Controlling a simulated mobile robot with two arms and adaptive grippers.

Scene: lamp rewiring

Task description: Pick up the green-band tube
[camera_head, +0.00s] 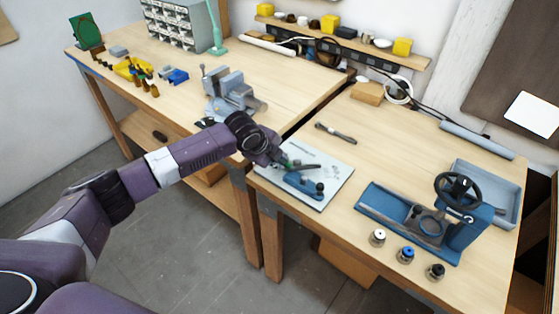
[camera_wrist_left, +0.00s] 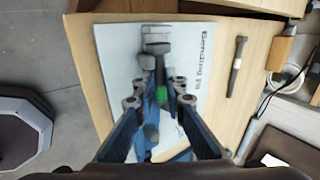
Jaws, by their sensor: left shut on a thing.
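The green-band tube (camera_wrist_left: 161,94) lies between the fingertips of my left gripper (camera_wrist_left: 159,98) in the left wrist view. Its green band shows, with a dark length above it. In the head view the green band (camera_head: 288,164) shows beside my left gripper (camera_head: 282,160), which is shut on the tube. Gripper and tube are over the white bending jig plate (camera_head: 335,173). A blue jig part (camera_head: 302,183) is just in front of them. Whether the tube touches the jig is unclear. My right gripper is not in view.
A dark-handled tool (camera_head: 335,133) lies behind the plate. A blue press with a black handwheel (camera_head: 458,190) stands to the right, with several small sockets (camera_head: 405,255) in front. A grey vise (camera_head: 232,92) is on the left bench. The bench between plate and press is partly clear.

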